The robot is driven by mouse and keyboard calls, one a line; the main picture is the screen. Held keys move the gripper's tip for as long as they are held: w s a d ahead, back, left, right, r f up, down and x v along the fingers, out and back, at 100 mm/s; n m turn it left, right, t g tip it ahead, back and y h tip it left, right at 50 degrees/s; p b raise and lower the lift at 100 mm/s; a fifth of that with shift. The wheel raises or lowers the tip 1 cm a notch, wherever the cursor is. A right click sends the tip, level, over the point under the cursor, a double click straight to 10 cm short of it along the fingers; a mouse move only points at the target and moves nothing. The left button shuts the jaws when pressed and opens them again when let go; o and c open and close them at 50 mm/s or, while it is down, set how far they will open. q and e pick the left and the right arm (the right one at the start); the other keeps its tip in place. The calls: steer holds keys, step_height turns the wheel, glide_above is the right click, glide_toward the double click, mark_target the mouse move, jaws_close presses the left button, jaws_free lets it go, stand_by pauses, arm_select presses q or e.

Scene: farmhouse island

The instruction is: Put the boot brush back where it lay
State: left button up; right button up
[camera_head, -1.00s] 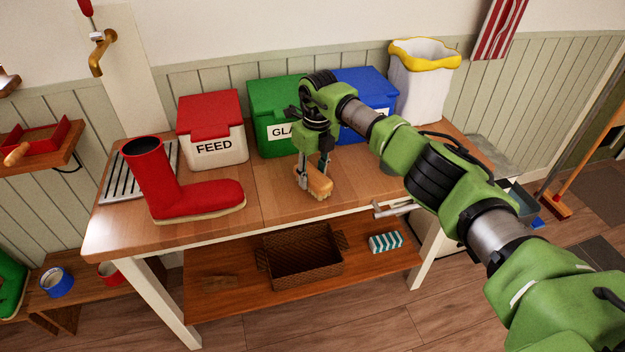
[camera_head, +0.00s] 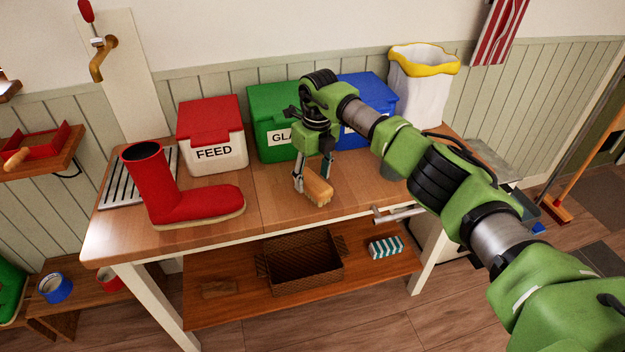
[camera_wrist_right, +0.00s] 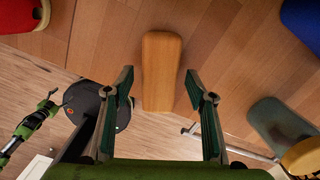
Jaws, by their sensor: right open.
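The boot brush (camera_head: 318,192), a tan wooden block, lies on the worktop (camera_head: 262,208) near its front edge. My right gripper (camera_head: 313,174) is above it with its fingers spread. In the right wrist view the brush (camera_wrist_right: 162,70) lies lengthwise between and beyond the open fingertips (camera_wrist_right: 160,85), with a gap on each side. Its bristles are hidden beneath it. The red boot (camera_head: 180,195) stands on the worktop to the left of the brush. My left gripper does not show.
Behind stand the FEED bin (camera_head: 213,140), a green bin (camera_head: 270,115), a blue bin (camera_head: 368,92) and a white sack (camera_head: 422,80). A grey-green container (camera_head: 392,168) stands right of the brush, partly behind my arm. A basket (camera_head: 302,270) and a striped block (camera_head: 386,246) are on the lower shelf.

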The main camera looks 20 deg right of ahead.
mark_target(315, 181)
step_height(315, 181, up, 11)
steer(key=b, duration=0.1)
steer(key=shift+s+d+f, duration=0.2)
steer(key=shift+s, duration=0.25)
